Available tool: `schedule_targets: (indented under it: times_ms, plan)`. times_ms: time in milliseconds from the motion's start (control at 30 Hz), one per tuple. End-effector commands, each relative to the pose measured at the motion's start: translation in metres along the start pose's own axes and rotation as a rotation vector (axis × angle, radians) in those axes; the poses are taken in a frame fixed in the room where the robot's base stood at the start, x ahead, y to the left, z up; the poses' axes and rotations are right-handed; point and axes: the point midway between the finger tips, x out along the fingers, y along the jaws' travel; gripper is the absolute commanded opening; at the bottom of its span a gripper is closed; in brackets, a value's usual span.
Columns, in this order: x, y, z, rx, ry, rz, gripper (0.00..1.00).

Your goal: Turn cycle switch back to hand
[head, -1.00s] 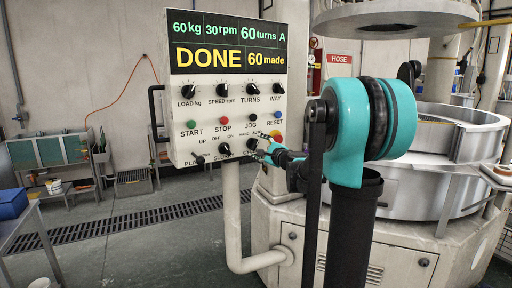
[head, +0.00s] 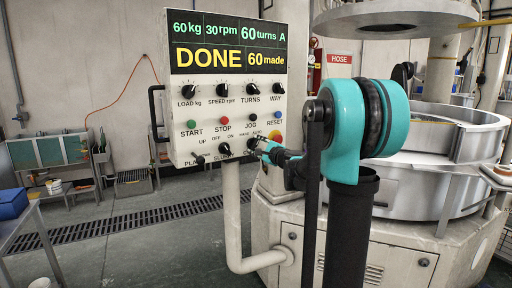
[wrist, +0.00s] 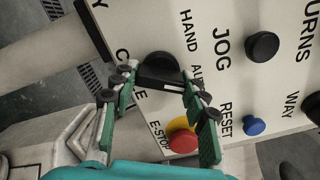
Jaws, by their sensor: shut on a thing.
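The cycle switch (wrist: 160,66) is a black rotary knob with a raised bar on the white control panel (wrist: 238,80). Its HAND and AUTO labels stand beside it in the wrist view, and its CYCLE label is partly covered by my fingers. My gripper (wrist: 160,80) is shut on the bar, with one fingertip at each end of it. In the head view my gripper (head: 259,147) is at the panel's lower right and largely hides the switch. Which label the knob points at is not clear.
The red E-stop button (wrist: 183,140) on its yellow base is close to my right finger. The blue reset button (wrist: 253,126) and black jog button (wrist: 262,46) are nearby. The panel display (head: 228,42) reads DONE, 60 made, with an A at top right. The lapping machine (head: 430,170) stands at right.

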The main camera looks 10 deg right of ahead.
Motion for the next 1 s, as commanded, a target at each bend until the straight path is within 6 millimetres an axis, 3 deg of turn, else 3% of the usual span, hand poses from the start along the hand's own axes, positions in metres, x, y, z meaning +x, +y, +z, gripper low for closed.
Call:
schedule_targets:
  times_ms: [367,1000]
  plan:
    - [-0.0003,0.0001,0.0,-0.124,0.0,0.001,0.15]
    - [-0.0004,-0.001,0.0005,-0.701,0.0,0.001,0.15]
